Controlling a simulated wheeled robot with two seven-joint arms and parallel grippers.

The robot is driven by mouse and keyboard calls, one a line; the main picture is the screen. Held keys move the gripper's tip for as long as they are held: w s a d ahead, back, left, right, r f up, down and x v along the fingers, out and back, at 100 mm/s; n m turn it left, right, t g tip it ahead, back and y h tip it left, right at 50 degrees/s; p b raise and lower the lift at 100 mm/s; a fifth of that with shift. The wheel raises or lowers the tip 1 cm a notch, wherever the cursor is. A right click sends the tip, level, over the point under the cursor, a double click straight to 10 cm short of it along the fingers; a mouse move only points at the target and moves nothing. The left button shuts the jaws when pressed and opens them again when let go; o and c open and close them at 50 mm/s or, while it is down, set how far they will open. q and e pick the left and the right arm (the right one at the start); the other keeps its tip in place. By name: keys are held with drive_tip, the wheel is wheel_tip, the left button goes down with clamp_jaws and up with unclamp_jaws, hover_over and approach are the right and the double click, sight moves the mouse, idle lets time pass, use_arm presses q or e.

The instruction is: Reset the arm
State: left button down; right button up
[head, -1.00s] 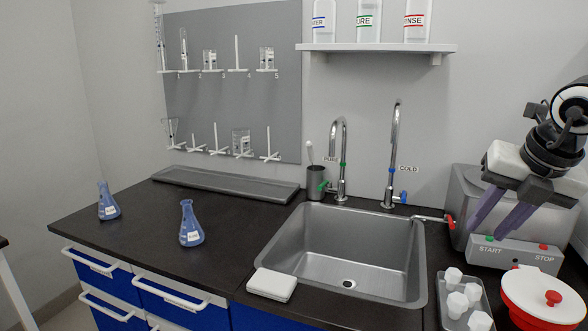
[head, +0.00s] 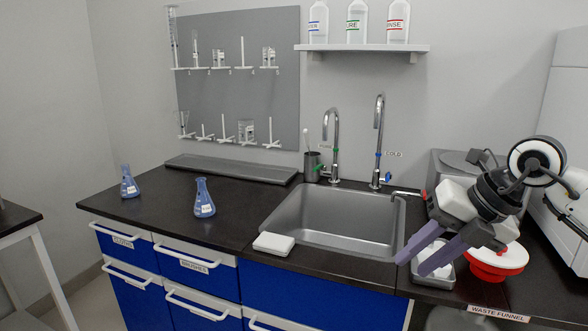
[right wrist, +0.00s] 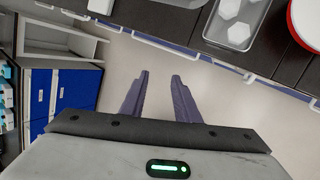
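My right gripper (head: 418,258) is at the right of the head view, in front of the metal tray and the distiller. Its two purple fingers are apart with nothing between them. In the right wrist view the gripper (right wrist: 160,78) is also open and empty, with pale floor behind its fingers. My left gripper is not in either view.
A metal sink (head: 330,225) with two taps is mid-counter. Two blue flasks, left (head: 129,183) and right (head: 204,199), stand on the counter. A white box (head: 273,244) lies at its front edge. A red-and-white waste funnel (head: 500,262) and white-piece tray (head: 440,278) sit right.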

drive_tip(key=s+a+f+m+y, duration=0.15)
drive_tip(key=s+a+y, duration=0.25)
drive_tip(key=a+y, duration=0.5)
drive_tip(key=s+a+m+y, duration=0.2)
drive_tip(key=s+a+y, duration=0.25)
drive_tip(key=a, duration=0.85)
drive_tip(key=w+d+f+m+t+h, duration=0.1)
drive_tip(key=d+f+m+t+h, duration=0.5)
drive_tip(key=f+m, duration=0.4)
drive_tip(key=d+f+m+t+h, duration=0.5)
drive_tip(key=f+m+t, duration=0.15)
drive_tip(key=m, duration=0.55)
drive_tip(key=s+d+f+m+g+h, duration=0.2)
drive_tip(key=s+f+m+g, duration=0.1)
drive_tip(key=s+f, duration=0.6)
drive_tip(key=s+d+f+m+g+h, duration=0.2)
drive_tip(key=s+f+g, duration=0.3)
drive_tip(key=s+f, duration=0.4)
wheel_tip(320, 180, down, 3)
drive_tip(key=shift+s+d+r+m+h+p, duration=0.1)
drive_tip(key=shift+s+d+m+h+p, duration=0.05)
drive_tip(key=shift+d+m+h+p, duration=0.35)
drive_tip(key=shift+a, duration=0.1)
